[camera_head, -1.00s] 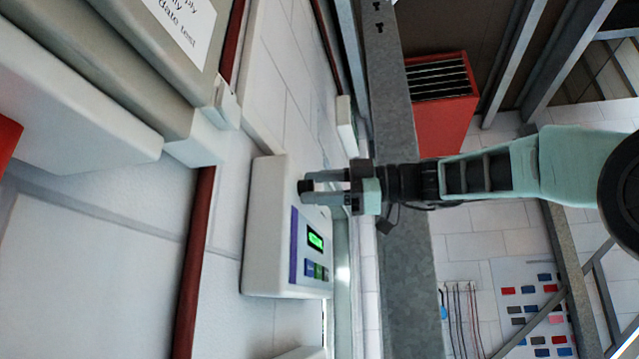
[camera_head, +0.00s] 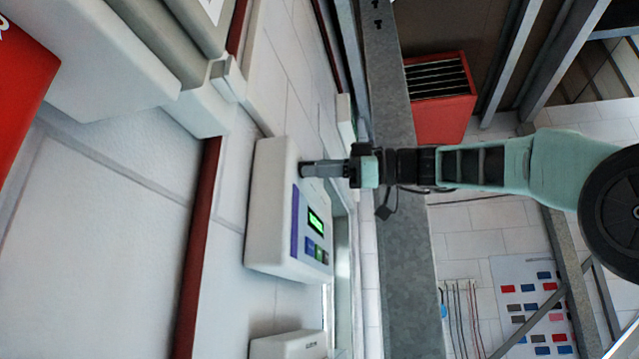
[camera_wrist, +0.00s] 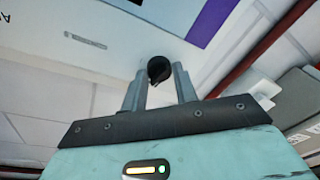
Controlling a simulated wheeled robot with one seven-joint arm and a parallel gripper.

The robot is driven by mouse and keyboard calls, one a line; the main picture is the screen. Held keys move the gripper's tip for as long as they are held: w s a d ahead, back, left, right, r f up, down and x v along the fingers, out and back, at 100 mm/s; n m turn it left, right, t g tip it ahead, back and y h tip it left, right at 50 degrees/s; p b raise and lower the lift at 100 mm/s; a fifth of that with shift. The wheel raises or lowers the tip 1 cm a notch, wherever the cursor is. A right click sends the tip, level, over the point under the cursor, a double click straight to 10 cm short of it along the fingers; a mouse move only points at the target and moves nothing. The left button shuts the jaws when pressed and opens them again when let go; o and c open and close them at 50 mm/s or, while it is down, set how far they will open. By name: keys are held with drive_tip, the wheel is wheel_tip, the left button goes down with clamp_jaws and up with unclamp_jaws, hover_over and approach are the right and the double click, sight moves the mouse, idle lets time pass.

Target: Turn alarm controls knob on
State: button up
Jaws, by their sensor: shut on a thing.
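The alarm control box (camera_head: 270,215) is a white panel on the wall, with a purple strip, a lit green display (camera_head: 315,222) and several small buttons. Its black knob (camera_wrist: 159,68) shows in the wrist view, between the tips of my gripper (camera_wrist: 160,84). In the head view my gripper (camera_head: 308,169) reaches in from the right and its fingertips are at the box face, covering most of the knob. The fingers are shut on the knob, one on each side. I cannot tell which way the knob points.
A grey metal beam (camera_head: 395,200) runs upright just behind my gripper. A red slotted cabinet (camera_head: 440,115) stands further right. A red box (camera_head: 22,85) and grey-white housings stick out on the left. Another white box (camera_head: 290,345) sits below.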

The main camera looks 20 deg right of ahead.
drive_tip(key=shift+f+m+t+b, duration=0.1)
drive_tip(key=shift+m+t+b, duration=0.55)
drive_tip(key=shift+m+b, duration=2.2)
drive_tip(key=shift+f+m+t+b, duration=0.1)
drive_tip(key=shift+m+t+b, duration=0.45)
drive_tip(key=shift+m, duration=4.7)
drive_tip(key=o, duration=0.9)
drive_tip(key=shift+o, duration=0.2)
drive_tip(key=shift+s, duration=0.1)
drive_tip(key=b+v, duration=0.6)
drive_tip(key=v, duration=1.1)
drive_tip(key=shift+s, duration=0.2)
